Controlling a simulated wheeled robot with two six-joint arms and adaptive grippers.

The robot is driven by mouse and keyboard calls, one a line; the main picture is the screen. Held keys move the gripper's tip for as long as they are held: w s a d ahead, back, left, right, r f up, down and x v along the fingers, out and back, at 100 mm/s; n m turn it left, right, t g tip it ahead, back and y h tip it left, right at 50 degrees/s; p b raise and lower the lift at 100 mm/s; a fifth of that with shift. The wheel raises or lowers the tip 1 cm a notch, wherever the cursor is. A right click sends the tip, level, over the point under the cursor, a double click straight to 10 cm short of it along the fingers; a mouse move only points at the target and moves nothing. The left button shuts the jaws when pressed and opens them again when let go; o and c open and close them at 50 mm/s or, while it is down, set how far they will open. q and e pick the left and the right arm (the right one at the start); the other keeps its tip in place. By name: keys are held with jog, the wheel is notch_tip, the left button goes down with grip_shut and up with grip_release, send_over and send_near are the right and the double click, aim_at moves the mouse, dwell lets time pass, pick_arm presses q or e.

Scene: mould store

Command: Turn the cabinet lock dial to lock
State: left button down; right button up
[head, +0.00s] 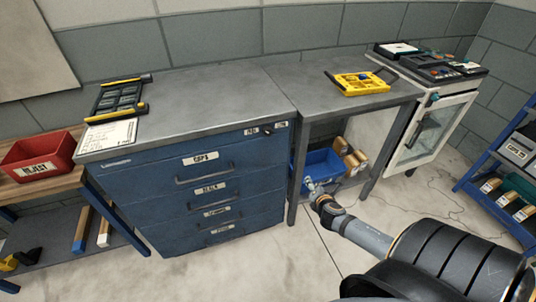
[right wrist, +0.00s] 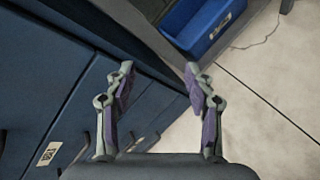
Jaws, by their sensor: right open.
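The blue drawer cabinet (head: 160,185) stands left of centre under a grey top. Its small dark lock dial (head: 267,130) is at the upper right of the front, between two small white labels. The dial's exact pointing is too small to read. My right gripper (head: 314,187) is to the right of the cabinet front and lower than the dial, apart from it. In the right wrist view the right gripper (right wrist: 159,76) is open and empty, its fingers over the cabinet's edge, and the dial does not show there. My left gripper is not in view.
A grey table (head: 315,85) adjoins the cabinet, with a blue bin (head: 318,165) below. A white glass-door cabinet (head: 420,135) stands right of it. A red reject bin (head: 38,158) is at left. The floor before the cabinet is clear.

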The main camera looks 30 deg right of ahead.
jog(key=w+a+r+n+t+b, duration=0.25)
jog(key=a+r+n, duration=0.2)
jog(key=r, duration=0.25)
jog(key=n+t+y+b, duration=0.2)
jog(key=n+t, duration=0.3)
jog(key=n, duration=0.2)
send_near(269, 132)
jog(key=shift+g, duration=0.25)
jog(key=b+x, duration=0.2)
jog(key=x, duration=0.5)
jog(key=shift+w+r, duration=0.1)
jog(key=shift+w+d, duration=0.15)
jog(key=shift+w, duration=0.45)
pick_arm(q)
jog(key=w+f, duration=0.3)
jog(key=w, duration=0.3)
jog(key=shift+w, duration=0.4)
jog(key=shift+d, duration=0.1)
pick_arm(e)
jog(key=shift+c, duration=0.2)
grip_shut()
